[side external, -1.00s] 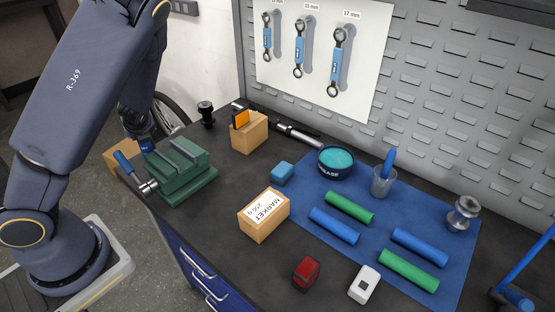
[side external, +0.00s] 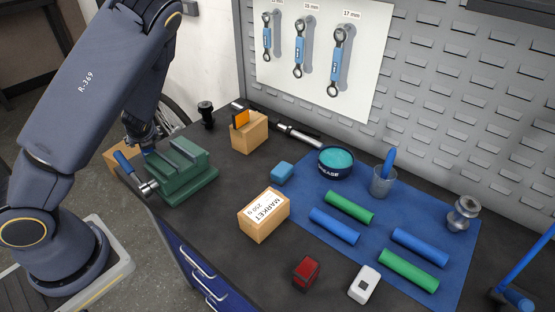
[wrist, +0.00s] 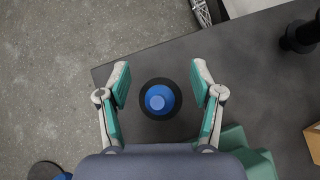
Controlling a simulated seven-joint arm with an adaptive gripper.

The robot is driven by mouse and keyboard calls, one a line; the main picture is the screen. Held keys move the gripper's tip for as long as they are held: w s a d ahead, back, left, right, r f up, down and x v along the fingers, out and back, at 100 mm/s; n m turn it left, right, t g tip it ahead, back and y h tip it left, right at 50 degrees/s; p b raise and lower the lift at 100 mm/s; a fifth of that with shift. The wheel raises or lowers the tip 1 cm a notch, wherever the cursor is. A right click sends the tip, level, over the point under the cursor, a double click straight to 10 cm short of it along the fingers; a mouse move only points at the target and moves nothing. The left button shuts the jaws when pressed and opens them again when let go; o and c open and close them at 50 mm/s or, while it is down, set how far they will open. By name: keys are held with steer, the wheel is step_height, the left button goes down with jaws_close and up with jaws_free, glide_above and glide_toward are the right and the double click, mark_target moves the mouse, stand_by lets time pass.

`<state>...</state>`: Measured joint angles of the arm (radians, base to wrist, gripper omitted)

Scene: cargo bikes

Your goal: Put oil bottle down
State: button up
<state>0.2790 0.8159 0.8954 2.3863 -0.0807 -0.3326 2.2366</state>
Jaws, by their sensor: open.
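The oil bottle (wrist: 159,98) shows from above in the wrist view, with a blue cap and a dark round body. It looks upright over the dark bench top near its corner. My gripper (wrist: 161,74) is open, with one finger on each side of the bottle and a visible gap to both. In the side view my gripper (side external: 143,133) is behind the green vise (side external: 183,172), which hides the fingertips and most of the bottle. A small bit of blue shows there below the gripper.
The vise stands close to the bottle, with its blue-gripped handle (side external: 123,161) at the left. A wooden box (side external: 249,133), a black knob-like part (side external: 206,115) and a ratchet (side external: 298,135) lie farther right. The bench edge is near the bottle.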

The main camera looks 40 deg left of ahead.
mark_target(169, 168)
steer(key=shift+d+r, duration=0.1)
steer(key=shift+r, duration=0.15)
steer(key=v, duration=1.1)
steer(key=d+f+n+h, duration=0.1)
steer(key=s+d+f+n+h, duration=0.1)
steer(key=d+n, duration=0.1)
steer(key=d+f+n+g+h, duration=0.1)
steer(key=d, duration=0.1)
steer(key=shift+s+d+f+n+h, duration=0.1)
steer(key=shift+s+f+n+h, duration=0.2)
steer(key=shift+f, duration=0.1)
steer(key=d+n+h, duration=0.1)
steer(key=d+n, duration=0.1)
steer(key=d, duration=0.1)
steer(key=d+n+h, duration=0.2)
steer(key=d, duration=0.1)
steer(key=shift+w+d+r+n, duration=0.1)
steer(key=shift+r+n, duration=0.15)
steer(key=shift+n, duration=0.05)
steer(key=s+d+r+n+t+h, duration=0.1)
steer(key=s+d+r+n+t, duration=0.1)
steer(key=d+r+n, duration=0.2)
steer(key=s+d+r+n+t+h, duration=0.1)
steer(key=s+d+r+n, duration=0.2)
steer(key=r, duration=1)
steer(key=d+n, duration=0.2)
steer(key=n, duration=0.3)
steer(key=shift+s+t, duration=0.25)
steer(key=shift+t, duration=0.15)
